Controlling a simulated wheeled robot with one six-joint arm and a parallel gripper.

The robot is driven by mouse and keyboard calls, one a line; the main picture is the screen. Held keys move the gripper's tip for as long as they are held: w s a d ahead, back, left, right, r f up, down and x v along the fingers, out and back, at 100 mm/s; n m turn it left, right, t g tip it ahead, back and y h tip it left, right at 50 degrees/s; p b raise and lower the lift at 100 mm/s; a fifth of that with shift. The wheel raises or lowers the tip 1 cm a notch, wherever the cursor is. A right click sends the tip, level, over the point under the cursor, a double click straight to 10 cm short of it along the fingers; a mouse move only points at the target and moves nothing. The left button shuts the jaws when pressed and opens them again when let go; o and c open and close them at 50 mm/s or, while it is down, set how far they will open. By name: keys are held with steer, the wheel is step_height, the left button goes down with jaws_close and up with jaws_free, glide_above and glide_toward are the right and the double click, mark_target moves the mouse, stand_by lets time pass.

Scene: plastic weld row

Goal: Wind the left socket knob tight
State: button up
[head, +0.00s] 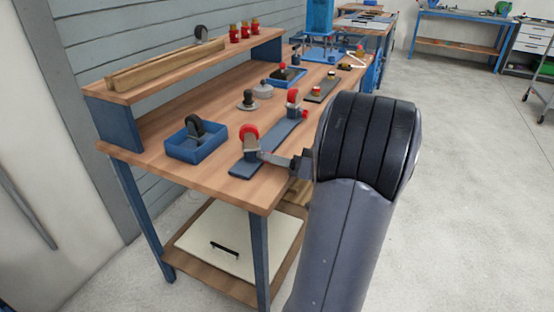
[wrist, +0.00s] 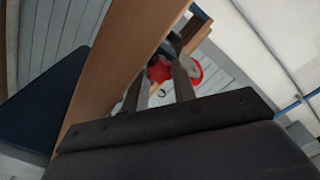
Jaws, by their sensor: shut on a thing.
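A blue plate (head: 278,145) lies along the bench front and bears two blue sockets. The left socket (head: 252,155) holds a caster (head: 249,133) with a red wheel and grey fork. My gripper (head: 268,157) reaches in from the right at the left socket's side, shut on its knob. In the wrist view the left socket knob (wrist: 159,71) is a red star shape between the fingertips of my gripper (wrist: 162,78); the red wheel shows just right of it. In the head view my fingers hide this knob. The right socket (head: 293,112) has a red-wheeled caster and a red side knob (head: 304,115).
A blue tray (head: 196,151) with a black-wheeled caster stands left of the plate. Grey round parts (head: 248,101) and a dark tray (head: 287,77) lie behind. A raised wooden shelf (head: 190,65) runs along the wall.

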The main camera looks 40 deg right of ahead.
steer(key=o, duration=1)
